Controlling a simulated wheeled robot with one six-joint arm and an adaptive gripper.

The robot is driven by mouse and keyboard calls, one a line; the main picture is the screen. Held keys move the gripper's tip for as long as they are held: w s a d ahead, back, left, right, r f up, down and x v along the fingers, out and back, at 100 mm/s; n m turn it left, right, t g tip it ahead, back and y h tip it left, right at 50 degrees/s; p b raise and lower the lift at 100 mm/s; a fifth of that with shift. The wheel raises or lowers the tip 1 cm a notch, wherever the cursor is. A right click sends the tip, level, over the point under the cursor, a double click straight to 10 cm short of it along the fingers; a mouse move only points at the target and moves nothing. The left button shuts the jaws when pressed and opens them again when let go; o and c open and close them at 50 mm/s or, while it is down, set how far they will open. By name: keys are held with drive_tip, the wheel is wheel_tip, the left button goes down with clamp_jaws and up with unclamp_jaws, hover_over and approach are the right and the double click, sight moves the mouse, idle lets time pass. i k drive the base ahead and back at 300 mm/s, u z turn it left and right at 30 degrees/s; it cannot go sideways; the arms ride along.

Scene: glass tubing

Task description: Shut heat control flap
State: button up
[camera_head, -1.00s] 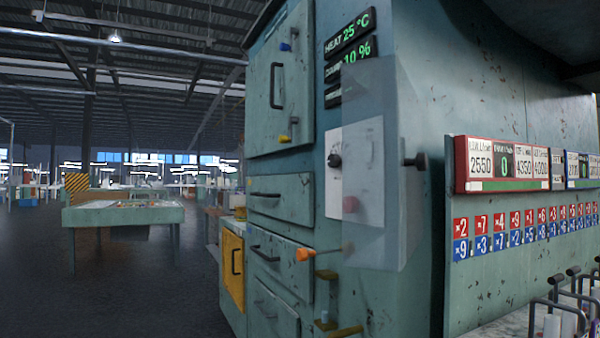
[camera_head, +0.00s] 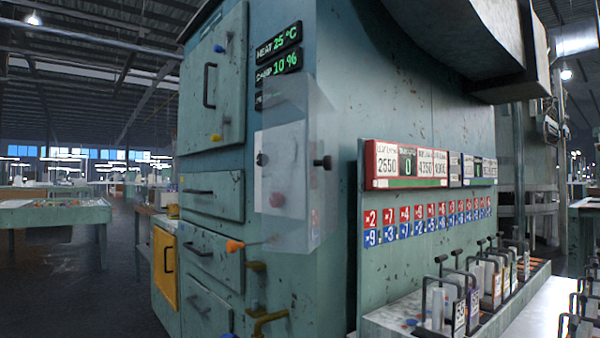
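The heat control flap (camera_head: 308,180) is a clear, see-through cover with a dark knob (camera_head: 322,162) on it. It stands out at an angle from the machine's narrow front face, so it looks open. Behind it, partly seen through it, is a pale control panel (camera_head: 270,165) with a black dial (camera_head: 261,159) and a red button (camera_head: 277,199). Above the panel, green displays (camera_head: 279,42) read HEAT 25 °C and 10 %. My gripper is not in view.
The blue-green machine (camera_head: 340,70) fills the middle, with a drawer (camera_head: 212,194), a yellow door (camera_head: 165,268) and an orange-tipped lever (camera_head: 235,246). A rack of handled blocks (camera_head: 470,300) stands at lower right. Open floor (camera_head: 75,285) lies at left.

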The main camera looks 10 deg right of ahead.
sight(324, 119)
drive_tip(key=i, duration=0.35)
drive_tip(key=u, duration=1.05)
drive_tip(key=k, duration=0.8)
drive_tip(key=z, duration=1.25)
